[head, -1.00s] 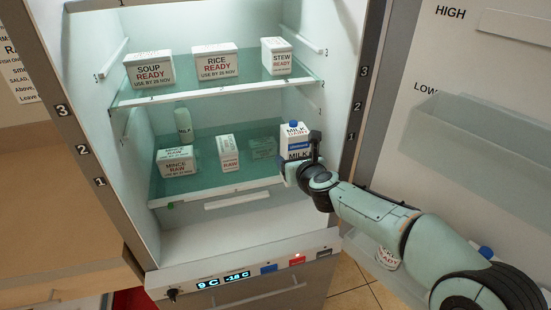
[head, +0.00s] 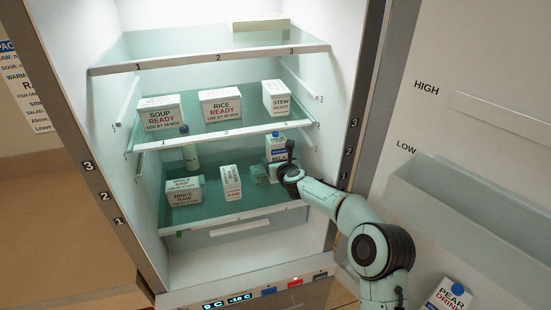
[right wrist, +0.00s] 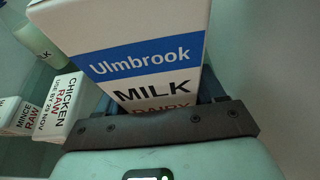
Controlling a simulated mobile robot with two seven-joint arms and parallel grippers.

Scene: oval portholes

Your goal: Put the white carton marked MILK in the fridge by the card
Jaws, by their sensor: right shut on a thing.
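The white carton marked MILK (head: 276,150), with a blue band and blue cap, is inside the fridge at the right of the lower glass shelf (head: 215,212). In the right wrist view the carton (right wrist: 145,55) shows "Ulmbrook MILK" and leans in the picture. My right gripper (head: 285,174) is shut on the carton low down; its fingers are partly hidden. I cannot tell whether the carton's base touches the shelf. The card (head: 30,85) is at the left edge, partly cut off. My left gripper is not in view.
On the lower shelf are MINCE RAW boxes (head: 184,195), a CHICKEN RAW box (head: 231,183) and a bottle (head: 190,152) behind. SOUP (head: 160,113), RICE (head: 220,105) and STEW (head: 276,98) boxes stand on the shelf above. The top shelf (head: 215,58) has free room. The open door holds PEAR DRINK (head: 452,296).

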